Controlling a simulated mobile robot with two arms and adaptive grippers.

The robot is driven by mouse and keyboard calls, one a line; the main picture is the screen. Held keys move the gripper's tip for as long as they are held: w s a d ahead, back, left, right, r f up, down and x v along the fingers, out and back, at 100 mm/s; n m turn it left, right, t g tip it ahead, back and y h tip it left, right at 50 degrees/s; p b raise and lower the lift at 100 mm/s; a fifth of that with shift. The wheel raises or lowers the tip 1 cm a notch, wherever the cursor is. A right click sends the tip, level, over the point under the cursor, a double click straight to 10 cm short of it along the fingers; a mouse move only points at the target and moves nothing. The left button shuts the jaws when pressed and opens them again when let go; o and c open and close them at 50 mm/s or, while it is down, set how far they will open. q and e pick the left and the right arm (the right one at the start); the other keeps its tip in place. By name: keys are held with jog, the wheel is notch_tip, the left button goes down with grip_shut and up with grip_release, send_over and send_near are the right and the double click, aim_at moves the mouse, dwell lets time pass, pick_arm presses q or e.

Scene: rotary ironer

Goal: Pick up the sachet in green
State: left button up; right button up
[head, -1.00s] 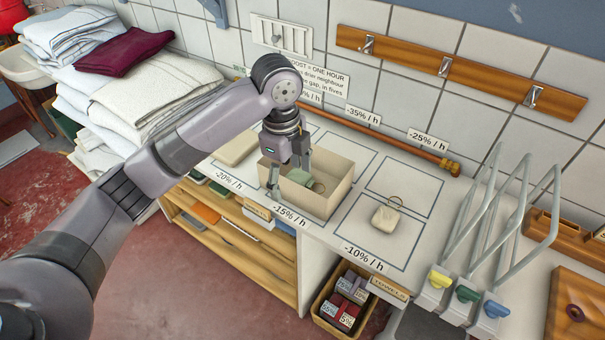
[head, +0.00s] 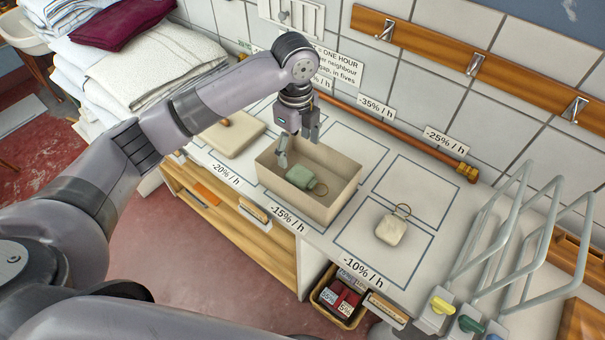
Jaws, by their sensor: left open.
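The green sachet (head: 299,176) lies inside an open beige box (head: 336,205) on the counter, with a ring at its right end. My left gripper (head: 297,150) is open over the left part of the box, pointing down. One finger reaches down close to the sachet's left end; I cannot tell whether it touches. Nothing is between the fingers that I can see. My right gripper is not in view.
A white sachet with a ring (head: 391,229) lies in the marked square to the right. A beige lid-like slab (head: 229,136) lies left of the box. Grey wire racks (head: 515,235) stand at the right. Towels (head: 150,75) are stacked at the left.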

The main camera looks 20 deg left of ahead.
aim_at(296, 171)
pick_arm(q)
notch_tip(296, 171, down, 3)
jog(key=shift+w+f, duration=0.15)
jog(key=shift+f+p, duration=0.3)
jog(key=shift+f, duration=0.55)
notch_tip(296, 171, down, 4)
jog(key=shift+a+f+p, duration=0.15)
jog(key=shift+f+p, duration=0.1)
jog(key=shift+p, duration=0.7)
jog(key=shift+f, duration=0.15)
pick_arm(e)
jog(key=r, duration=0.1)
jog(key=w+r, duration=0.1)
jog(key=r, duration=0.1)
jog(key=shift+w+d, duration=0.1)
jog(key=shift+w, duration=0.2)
pick_arm(q)
jog(key=shift+c, duration=0.6)
jog(key=c, duration=0.9)
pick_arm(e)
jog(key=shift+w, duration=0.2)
